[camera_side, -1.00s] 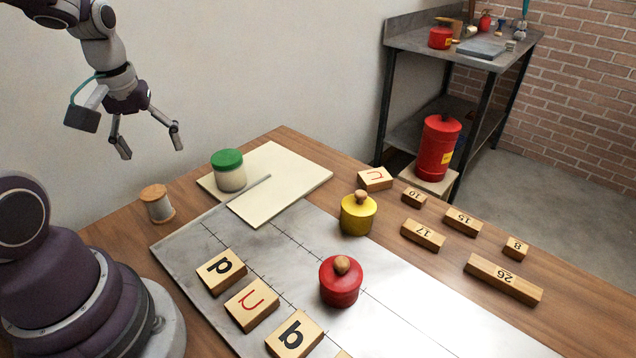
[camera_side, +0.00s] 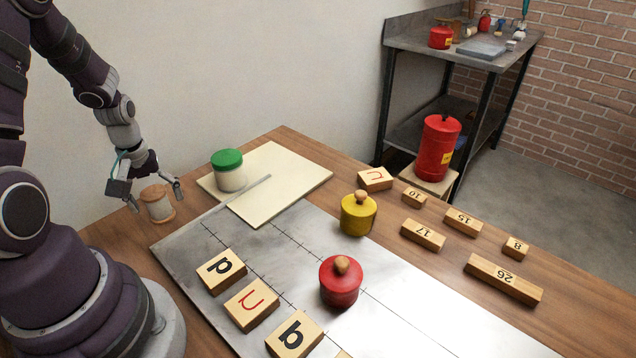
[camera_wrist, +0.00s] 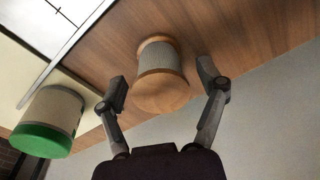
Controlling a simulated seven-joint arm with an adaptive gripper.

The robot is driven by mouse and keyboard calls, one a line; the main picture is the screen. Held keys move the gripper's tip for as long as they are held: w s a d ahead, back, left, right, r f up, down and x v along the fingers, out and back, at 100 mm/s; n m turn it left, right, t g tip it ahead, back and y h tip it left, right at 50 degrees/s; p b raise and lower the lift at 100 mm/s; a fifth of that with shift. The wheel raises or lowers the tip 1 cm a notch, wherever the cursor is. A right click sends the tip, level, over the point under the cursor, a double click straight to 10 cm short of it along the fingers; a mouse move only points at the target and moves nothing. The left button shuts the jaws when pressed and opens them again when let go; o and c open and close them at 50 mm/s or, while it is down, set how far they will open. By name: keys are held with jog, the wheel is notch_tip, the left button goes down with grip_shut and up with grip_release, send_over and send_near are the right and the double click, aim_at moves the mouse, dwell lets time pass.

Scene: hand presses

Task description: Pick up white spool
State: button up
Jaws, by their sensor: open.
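The white spool (camera_side: 157,204) stands upright on the wooden table at the left, with wooden ends and a pale wound middle. In the wrist view the spool (camera_wrist: 161,76) lies ahead of and partly between the two open fingers, with its wooden end facing the camera. My gripper (camera_side: 157,201) is open, with one finger on each side of the spool in the side view. In the wrist view my gripper (camera_wrist: 165,90) shows a gap between each finger and the spool. It holds nothing.
A green-lidded jar (camera_side: 229,171) stands on a cream board (camera_side: 290,175) right of the spool. A metal plate (camera_side: 185,245) lies in front, bearing letter blocks (camera_side: 252,303) and a red knobbed pot (camera_side: 340,282). A yellow pot (camera_side: 357,214) stands farther right.

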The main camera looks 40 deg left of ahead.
jog(key=c, duration=1)
jog(key=shift+r, duration=0.1)
